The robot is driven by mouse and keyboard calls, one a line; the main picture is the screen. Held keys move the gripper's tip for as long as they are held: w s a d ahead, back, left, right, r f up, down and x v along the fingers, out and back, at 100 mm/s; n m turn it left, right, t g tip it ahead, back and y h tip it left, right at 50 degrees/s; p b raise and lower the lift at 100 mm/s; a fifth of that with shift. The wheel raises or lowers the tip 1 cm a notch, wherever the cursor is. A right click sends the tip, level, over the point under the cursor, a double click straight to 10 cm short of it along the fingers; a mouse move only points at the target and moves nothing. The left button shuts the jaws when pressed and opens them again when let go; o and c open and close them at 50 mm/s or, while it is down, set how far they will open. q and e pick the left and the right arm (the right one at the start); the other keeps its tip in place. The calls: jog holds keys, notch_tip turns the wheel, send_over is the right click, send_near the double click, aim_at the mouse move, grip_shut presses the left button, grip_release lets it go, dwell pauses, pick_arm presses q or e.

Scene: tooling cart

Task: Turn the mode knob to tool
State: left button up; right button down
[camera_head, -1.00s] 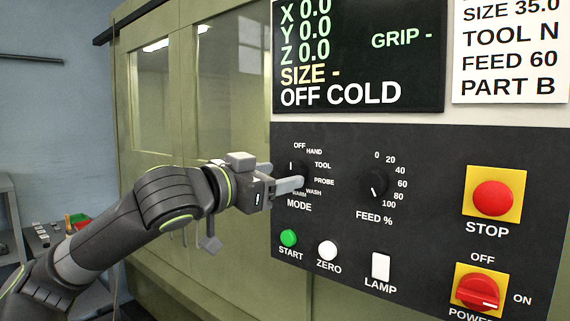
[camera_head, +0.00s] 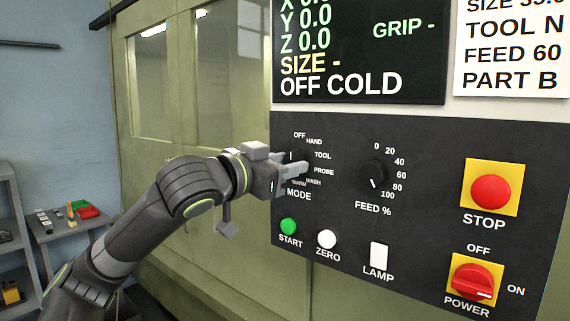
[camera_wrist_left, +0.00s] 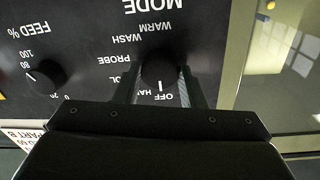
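The black mode knob (camera_wrist_left: 160,68) shows in the left wrist view, where the panel lettering is upside down. Its white mark points toward OFF. The TOOL label (camera_head: 322,155) sits right of the knob in the head view. My left gripper (camera_head: 300,170) is at the mode dial, and its fingers hide most of the knob there. In the left wrist view the fingers of my left gripper (camera_wrist_left: 160,86) are apart, one on each side of the knob. A slim gap shows on at least one side. My right gripper is in no view.
The feed knob (camera_head: 373,174) stands right of the mode dial. The green START button (camera_head: 288,227), white ZERO button (camera_head: 327,239) and LAMP switch (camera_head: 379,256) are below. The red STOP button (camera_head: 490,191) and power switch (camera_head: 476,282) are far right. A display (camera_head: 360,50) is above, reading OFF COLD.

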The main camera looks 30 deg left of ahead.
pick_arm(q)
jog(key=c, duration=0.4)
jog(key=m+p, duration=0.3)
jog(key=shift+r, duration=0.25)
jog(key=m+p, duration=0.3)
jog(key=shift+m, duration=0.4)
jog(key=m+p, duration=0.3)
jog(key=shift+g, duration=0.3)
jog(key=shift+d+f+m+y+p, duration=0.15)
jog(key=shift+m+p, duration=0.25)
jog(key=shift+m, duration=0.55)
jog(key=shift+a+m+y+p, duration=0.1)
jog(key=shift+m+y+p, duration=0.2)
jog(key=shift+m, duration=0.65)
